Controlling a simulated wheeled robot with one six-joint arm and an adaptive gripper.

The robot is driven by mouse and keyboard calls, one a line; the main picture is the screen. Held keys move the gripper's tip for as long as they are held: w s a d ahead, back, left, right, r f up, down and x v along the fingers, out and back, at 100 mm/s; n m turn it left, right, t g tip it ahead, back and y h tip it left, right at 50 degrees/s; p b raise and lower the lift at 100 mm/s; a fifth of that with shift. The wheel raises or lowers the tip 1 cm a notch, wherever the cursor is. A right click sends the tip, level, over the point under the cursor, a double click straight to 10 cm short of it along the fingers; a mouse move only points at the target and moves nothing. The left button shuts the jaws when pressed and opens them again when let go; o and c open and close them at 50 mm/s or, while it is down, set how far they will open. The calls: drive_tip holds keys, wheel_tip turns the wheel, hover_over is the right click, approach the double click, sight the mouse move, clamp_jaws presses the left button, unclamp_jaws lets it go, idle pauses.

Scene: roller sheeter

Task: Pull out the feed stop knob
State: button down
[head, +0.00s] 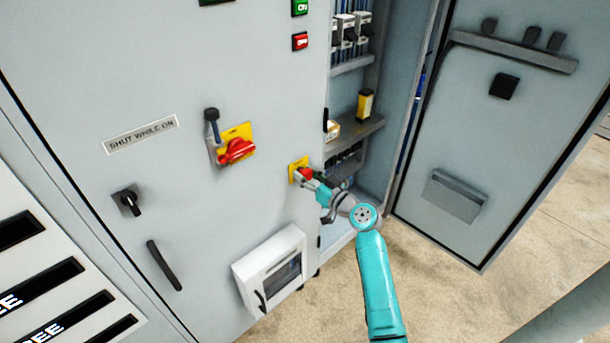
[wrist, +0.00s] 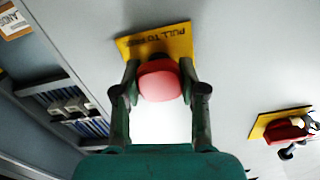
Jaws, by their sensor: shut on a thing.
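The feed stop knob is a red round knob (head: 305,174) on a yellow plate (head: 293,168) on the grey cabinet front. In the wrist view the knob (wrist: 160,82) sits between the two fingers, in front of the yellow plate (wrist: 181,40), whose lettering begins "PULL TO" and is partly hidden. My gripper (head: 309,178) is at the knob and shut on it, with a finger on either side (wrist: 159,88). How far the knob stands out from its plate cannot be told.
A red rotary handle (head: 236,151) on a yellow plate is up and left of the knob. A white box with a window (head: 245,272) projects below. The open compartment with shelves (head: 352,126) and its open door (head: 480,150) are to the right.

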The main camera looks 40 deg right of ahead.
drive_tip(key=c, duration=0.6)
unclamp_jaws()
drive_tip(key=shift+s, duration=0.15)
drive_tip(key=s, duration=1.2)
drive_tip(key=shift+d, duration=0.25)
drive_tip(key=s+a+f+m+g+h, duration=0.3)
drive_tip(key=s+a+f+g, duration=0.1)
drive_tip(key=s+a+f, duration=1.15)
drive_tip(key=s+a+r+n, duration=0.1)
drive_tip(key=s+a+r, duration=0.3)
drive_tip(key=s, duration=0.3)
drive_tip(key=s+a+r+n+y, duration=0.1)
drive_tip(key=s+a+r+n, duration=0.1)
drive_tip(key=s, duration=0.5)
drive_tip(key=s+a+r+n+y, duration=0.1)
drive_tip(key=s+a+r, duration=0.4)
drive_tip(key=s+r, duration=0.1)
drive_tip(key=shift+s+a+n+t, duration=0.3)
drive_tip(key=shift+s+n+t, duration=0.1)
drive_tip(key=shift+s, duration=0.45)
